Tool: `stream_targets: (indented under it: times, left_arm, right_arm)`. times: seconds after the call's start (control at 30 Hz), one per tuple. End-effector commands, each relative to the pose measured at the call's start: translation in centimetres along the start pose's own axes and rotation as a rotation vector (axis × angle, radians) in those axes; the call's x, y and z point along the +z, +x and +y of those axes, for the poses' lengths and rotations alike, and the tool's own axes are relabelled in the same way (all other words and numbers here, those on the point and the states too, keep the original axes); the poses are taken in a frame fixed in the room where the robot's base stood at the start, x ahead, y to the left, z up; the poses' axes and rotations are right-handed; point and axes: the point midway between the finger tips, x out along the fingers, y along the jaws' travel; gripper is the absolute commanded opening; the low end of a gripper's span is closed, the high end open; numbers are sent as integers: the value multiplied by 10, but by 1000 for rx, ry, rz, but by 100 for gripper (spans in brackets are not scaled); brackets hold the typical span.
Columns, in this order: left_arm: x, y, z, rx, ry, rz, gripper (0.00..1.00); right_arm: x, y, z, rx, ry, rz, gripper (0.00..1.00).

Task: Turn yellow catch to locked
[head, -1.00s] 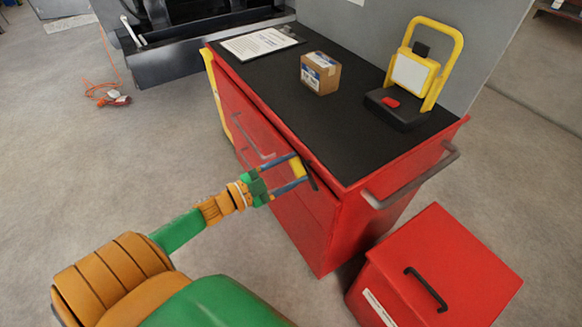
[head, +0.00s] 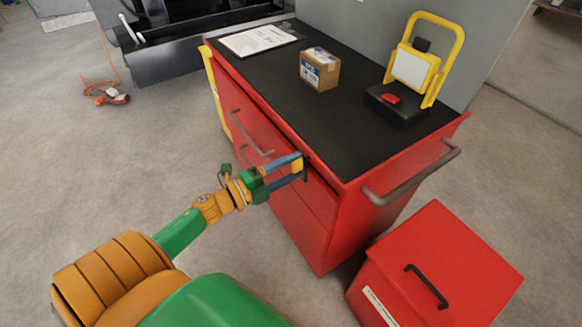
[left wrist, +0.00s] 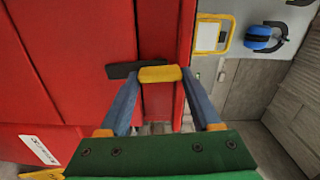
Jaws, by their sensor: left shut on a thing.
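The yellow catch (head: 297,164) is on the front of the red tool cabinet (head: 300,235), near its top right corner. It also shows in the left wrist view (left wrist: 160,74), lying across between my fingertips. A dark bar (left wrist: 122,70) sticks out to the left behind it there. My left gripper (head: 293,168) is shut on the catch, one blue finger at each end. Its fingers also show in the left wrist view (left wrist: 160,82). The markings for the catch's positions cannot be made out. My right gripper is not in view.
A red box (head: 440,255) stands at the cabinet's right. A grey handle (head: 415,180) juts from the cabinet side. The floor to the left is open.

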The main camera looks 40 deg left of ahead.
Motion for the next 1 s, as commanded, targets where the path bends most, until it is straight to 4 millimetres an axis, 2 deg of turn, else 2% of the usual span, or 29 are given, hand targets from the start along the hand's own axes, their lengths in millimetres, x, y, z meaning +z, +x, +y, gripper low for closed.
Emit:
stream_targets:
  times: [0.3,0.8,0.83,0.93,1.0]
  left_arm:
    - [0,0,2,2,96,1,0]
    - [0,0,2,3,114,1,0]
    - [0,0,2,3,115,1,67]
    - [0,0,2,3,114,1,94]
    - [0,0,2,2,113,1,95]
  right_arm:
    - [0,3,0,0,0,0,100]
    - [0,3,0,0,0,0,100]
    - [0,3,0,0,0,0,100]
    - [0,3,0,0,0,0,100]
    - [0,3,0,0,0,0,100]
